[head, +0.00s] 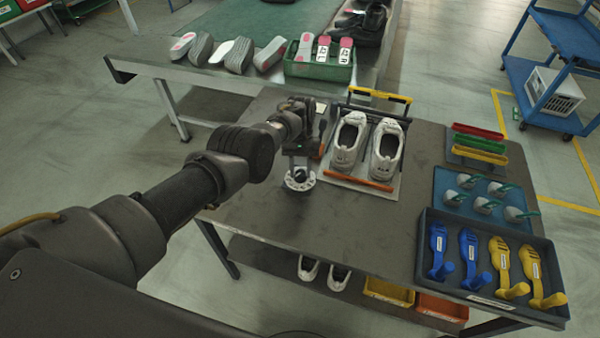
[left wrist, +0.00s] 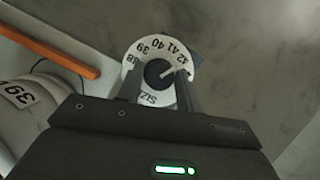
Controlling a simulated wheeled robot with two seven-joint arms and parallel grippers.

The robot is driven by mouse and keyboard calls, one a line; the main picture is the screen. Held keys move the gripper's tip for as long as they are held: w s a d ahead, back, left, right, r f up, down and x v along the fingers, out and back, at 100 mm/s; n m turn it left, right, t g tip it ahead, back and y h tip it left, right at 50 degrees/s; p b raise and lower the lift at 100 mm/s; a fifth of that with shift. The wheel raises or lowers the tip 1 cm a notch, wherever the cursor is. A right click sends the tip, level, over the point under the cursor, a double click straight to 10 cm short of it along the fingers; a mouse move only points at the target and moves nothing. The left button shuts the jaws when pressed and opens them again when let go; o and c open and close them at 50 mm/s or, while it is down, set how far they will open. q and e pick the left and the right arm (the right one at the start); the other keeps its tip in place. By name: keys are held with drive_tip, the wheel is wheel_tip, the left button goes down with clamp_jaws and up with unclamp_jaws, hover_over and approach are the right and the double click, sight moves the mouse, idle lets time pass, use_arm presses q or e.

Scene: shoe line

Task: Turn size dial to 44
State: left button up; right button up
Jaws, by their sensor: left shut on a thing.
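The size dial (head: 300,181) is a white disc with a dark centre knob, near the table's left front part. In the left wrist view the dial (left wrist: 142,50) shows black numbers 38 to 42 and the word SIZE; the right part of its rim is hidden by a finger, and 44 is not visible. The white line on the dark knob (left wrist: 158,72) points up and right, about towards 42. My left gripper (head: 299,168) reaches down over the dial, and its two fingers (left wrist: 160,88) are shut on the knob from both sides. My right gripper is not in view.
A pair of white shoes (head: 388,148) stands on a fixture right of the dial, behind an orange bar (head: 358,181). A dark tray (head: 425,275) with blue and yellow tools is at the right. A green crate (head: 320,72) and insoles lie on the back bench.

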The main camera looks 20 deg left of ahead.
use_arm(q)
drive_tip(key=m+y+b, duration=0.1)
drive_tip(key=m, duration=0.1)
drive_tip(key=shift+f+m, duration=0.1)
drive_tip(key=shift+m, duration=0.3)
drive_tip(key=m+y, duration=0.1)
drive_tip(key=m, duration=0.1)
drive_tip(key=shift+d+m, duration=0.1)
drive_tip(key=shift+m, duration=0.3)
drive_tip(key=m, duration=0.1)
drive_tip(key=m+y, duration=0.1)
drive_tip(key=shift+d+r+m+p, duration=0.1)
drive_tip(key=shift+r+m+p, duration=0.1)
drive_tip(key=shift+m+p, duration=0.15)
drive_tip(key=shift+s+f+m+t+y+p, duration=0.1)
drive_tip(key=shift+m+t+y+p, duration=0.35)
drive_tip(key=shift+m, duration=0.6)
drive_tip(key=shift+m+t+y+p, duration=0.25)
drive_tip(key=shift+m+p, duration=0.25)
drive_tip(key=shift+m, duration=0.5)
drive_tip(key=shift+d, duration=0.1)
drive_tip(key=o, duration=1)
